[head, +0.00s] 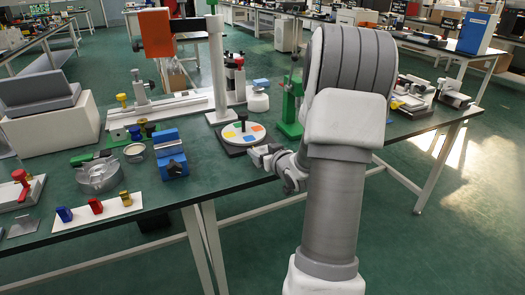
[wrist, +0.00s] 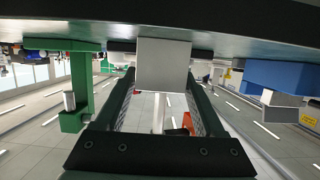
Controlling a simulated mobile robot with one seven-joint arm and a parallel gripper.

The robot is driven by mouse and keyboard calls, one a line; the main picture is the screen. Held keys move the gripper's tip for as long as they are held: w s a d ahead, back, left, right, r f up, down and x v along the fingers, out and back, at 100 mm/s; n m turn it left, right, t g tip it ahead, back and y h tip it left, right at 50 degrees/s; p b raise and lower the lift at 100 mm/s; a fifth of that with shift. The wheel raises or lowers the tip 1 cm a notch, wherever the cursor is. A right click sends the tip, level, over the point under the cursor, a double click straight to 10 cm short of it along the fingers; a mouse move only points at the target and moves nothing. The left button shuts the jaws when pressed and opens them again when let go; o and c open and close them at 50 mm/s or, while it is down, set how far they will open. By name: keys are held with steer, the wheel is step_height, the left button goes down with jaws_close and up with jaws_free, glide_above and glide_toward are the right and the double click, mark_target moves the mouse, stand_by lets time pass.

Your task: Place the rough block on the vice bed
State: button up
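A plain light-grey block (wrist: 163,65), which looks like the rough block, sits between my fingertips in the wrist view, with a finger against each side. My gripper (wrist: 163,80) looks shut on it. In the head view my gripper (head: 262,153) is low at the table's front edge, just right of and in front of the round colour-patched disc; the block cannot be made out there. A blue vice (head: 172,163) stands on the table to the left of my gripper, apart from it. A blue body with a grey part, likely this vice (wrist: 285,77), shows at right in the wrist view, which looks inverted.
The colour-patched disc (head: 243,133) stands between the vice and a green stand (head: 290,112). Bare table (head: 215,175) shows between vice and gripper.

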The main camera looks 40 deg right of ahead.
steer(key=shift+o, duration=1.2)
steer(key=b+v, duration=0.1)
steer(key=v, duration=1.5)
steer(key=shift+s+d+f, duration=0.3)
steer(key=shift+s+f, duration=0.05)
steer(key=shift+o, duration=0.3)
steer(key=shift+s+a+r+b, duration=0.2)
steer(key=shift+s+b, duration=0.25)
steer(key=shift+b, duration=0.8)
